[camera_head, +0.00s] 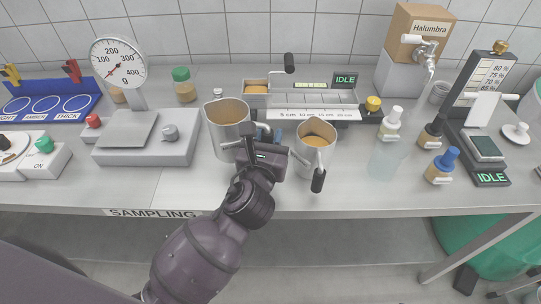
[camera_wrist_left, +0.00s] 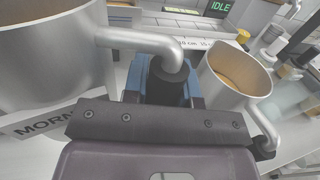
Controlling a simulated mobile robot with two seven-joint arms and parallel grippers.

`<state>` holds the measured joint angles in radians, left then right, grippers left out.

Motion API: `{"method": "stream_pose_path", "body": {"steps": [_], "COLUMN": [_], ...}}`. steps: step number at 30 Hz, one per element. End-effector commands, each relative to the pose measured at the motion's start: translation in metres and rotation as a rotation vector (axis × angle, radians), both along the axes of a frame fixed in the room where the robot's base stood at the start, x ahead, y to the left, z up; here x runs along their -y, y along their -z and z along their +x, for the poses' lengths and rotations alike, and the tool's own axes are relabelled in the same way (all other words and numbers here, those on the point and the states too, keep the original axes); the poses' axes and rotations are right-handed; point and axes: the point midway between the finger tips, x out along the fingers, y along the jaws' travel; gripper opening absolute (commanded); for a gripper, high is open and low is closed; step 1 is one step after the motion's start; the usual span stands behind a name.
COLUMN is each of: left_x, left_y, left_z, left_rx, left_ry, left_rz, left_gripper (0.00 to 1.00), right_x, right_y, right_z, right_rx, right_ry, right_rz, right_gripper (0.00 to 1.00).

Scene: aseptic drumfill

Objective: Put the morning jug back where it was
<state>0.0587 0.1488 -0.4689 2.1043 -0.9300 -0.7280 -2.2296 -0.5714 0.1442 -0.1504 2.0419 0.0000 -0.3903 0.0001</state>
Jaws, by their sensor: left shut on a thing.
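The morning jug (camera_head: 228,128) is a metal jug with tan liquid, standing left of centre at the bench's front. In the left wrist view it fills the upper left (camera_wrist_left: 45,65), with a partly hidden label (camera_wrist_left: 45,125) reading "MORN" by its lower part. My left gripper (camera_head: 262,152) is shut on the jug's black handle grip (camera_wrist_left: 168,85), to the right of its body. The jug looks upright; I cannot tell whether its base touches the bench. A second metal jug (camera_head: 316,140) stands just right of my gripper. My right gripper is not in view.
A dial scale (camera_head: 150,138) stands to the left. A steel gauge tray (camera_head: 315,108) reading "IDLE" is behind the jugs. Small bottles (camera_head: 390,122) and a tap (camera_head: 426,52) are to the right. The bench front between scale and jug is narrow but clear.

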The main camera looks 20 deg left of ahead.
Motion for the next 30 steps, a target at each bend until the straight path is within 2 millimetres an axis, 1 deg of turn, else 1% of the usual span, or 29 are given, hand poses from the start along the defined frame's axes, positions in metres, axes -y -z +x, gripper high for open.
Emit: {"method": "stream_pose_path", "body": {"steps": [3,9,12,15,20,29,30], "left_x": [0.0,0.0,0.0,0.0,0.0,0.0,0.0], "left_y": [0.007,0.042,0.053,0.057,0.055,0.059,0.06], "left_z": [0.0,0.0,0.0,0.0,0.0,0.0,0.0], "left_rx": [0.002,-0.005,-0.003,0.001,0.005,0.004,0.002], "left_ry": [0.0,0.0,0.0,0.0,0.001,0.001,0.001], "left_rz": [0.0,0.001,0.0,0.001,0.001,0.002,0.001], "left_gripper": [0.0,0.0,0.0,0.0,0.0,0.0,0.32], "right_x": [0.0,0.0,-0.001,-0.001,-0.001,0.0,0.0], "right_y": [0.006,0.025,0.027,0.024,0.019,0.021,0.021], "right_z": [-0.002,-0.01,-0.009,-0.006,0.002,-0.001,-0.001], "right_rx": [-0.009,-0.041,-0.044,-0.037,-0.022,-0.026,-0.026], "right_ry": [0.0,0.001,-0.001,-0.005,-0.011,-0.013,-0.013], "right_rz": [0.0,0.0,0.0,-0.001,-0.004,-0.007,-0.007], "right_gripper": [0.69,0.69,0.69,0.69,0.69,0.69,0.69]}}
